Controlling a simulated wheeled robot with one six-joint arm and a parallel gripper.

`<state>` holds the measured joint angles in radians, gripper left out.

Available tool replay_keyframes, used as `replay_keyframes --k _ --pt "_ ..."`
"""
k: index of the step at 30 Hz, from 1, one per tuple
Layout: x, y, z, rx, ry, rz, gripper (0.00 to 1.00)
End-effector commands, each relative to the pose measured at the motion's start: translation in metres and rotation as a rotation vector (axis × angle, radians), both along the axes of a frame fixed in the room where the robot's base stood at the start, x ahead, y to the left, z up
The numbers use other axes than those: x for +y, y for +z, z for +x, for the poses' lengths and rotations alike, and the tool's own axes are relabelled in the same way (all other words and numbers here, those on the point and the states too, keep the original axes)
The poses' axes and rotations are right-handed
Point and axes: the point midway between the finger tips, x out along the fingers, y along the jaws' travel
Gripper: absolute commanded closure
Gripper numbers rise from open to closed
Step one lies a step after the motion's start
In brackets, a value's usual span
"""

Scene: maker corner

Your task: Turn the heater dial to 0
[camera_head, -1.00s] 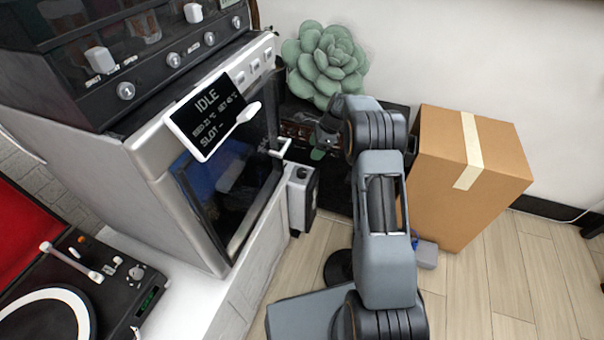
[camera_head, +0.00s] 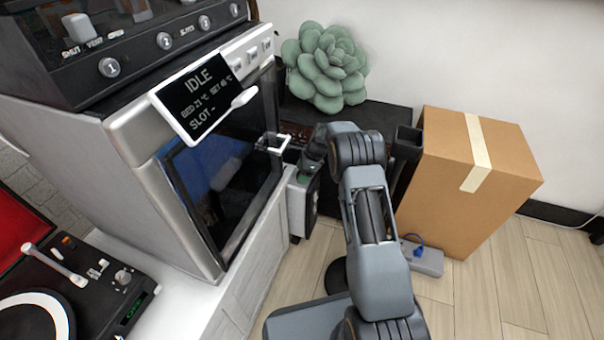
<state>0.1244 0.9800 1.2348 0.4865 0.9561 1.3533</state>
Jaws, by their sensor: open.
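My arm rises at the middle of the view and bends left at its top. My gripper (camera_head: 311,164) is at its end, small and partly hidden by the wrist, beside the grey and black box (camera_head: 301,202) at the cabinet's right side. It is open, and I see nothing held in it. I cannot make out a marked heater dial or its setting. The silver machine (camera_head: 135,150) at left carries a tilted display (camera_head: 203,97) reading IDLE, with bed and set temperatures, and a white lever (camera_head: 243,97) at its right edge.
A cardboard box (camera_head: 485,190) stands right of my arm, with a small grey device (camera_head: 424,261) before it. A green succulent (camera_head: 326,67) sits on a dark unit behind. A white door handle (camera_head: 272,143) juts out left of my gripper. A turntable (camera_head: 75,300) is at lower left.

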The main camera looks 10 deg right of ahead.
Motion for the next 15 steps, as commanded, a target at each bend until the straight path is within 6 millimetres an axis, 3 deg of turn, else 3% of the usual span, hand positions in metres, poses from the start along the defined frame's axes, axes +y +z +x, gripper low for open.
replay_keyframes --k 6,15 --pt "0.0001 0.0001 0.0000 0.000 0.000 0.000 0.35" --pt "0.0001 0.0001 0.0000 0.000 0.001 0.000 0.64"
